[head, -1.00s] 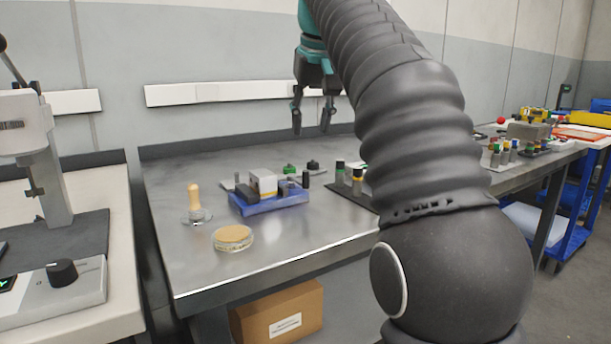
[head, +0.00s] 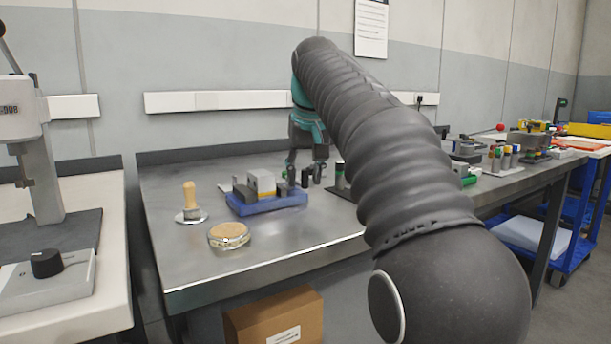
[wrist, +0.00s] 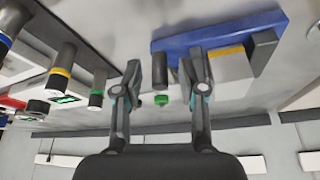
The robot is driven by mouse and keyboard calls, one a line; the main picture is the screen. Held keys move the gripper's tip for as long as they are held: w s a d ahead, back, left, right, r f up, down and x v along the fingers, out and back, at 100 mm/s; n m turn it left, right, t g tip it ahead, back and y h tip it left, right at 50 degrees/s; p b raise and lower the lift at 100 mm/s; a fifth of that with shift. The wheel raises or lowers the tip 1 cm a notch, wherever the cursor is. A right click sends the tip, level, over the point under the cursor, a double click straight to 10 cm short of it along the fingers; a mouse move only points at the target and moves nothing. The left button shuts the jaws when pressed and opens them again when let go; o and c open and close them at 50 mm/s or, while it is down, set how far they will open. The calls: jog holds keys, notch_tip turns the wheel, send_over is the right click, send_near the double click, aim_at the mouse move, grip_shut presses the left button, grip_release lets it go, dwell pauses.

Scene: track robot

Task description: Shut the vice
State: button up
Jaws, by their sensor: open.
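The vice appears to be the blue-based device (head: 266,203) on the metal bench. It carries grey jaws and a pale block with a yellow stripe. In the wrist view its blue base (wrist: 185,38) is at upper right, with a dark grey jaw (wrist: 262,50). My gripper (head: 305,182) is open and empty, just right of the vice. In the wrist view my gripper (wrist: 166,72) has a dark cylinder (wrist: 159,70) between its spread fingers, without being shut on it. I cannot tell whether the cylinder belongs to the vice.
A wooden-handled stamp-like tool (head: 190,203) and a round dish (head: 229,235) stand left and in front of the vice. Dark cylinders with coloured bands (wrist: 58,72) stand on the other side of my gripper.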

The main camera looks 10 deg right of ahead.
jog(key=shift+c, duration=0.3)
grip_shut()
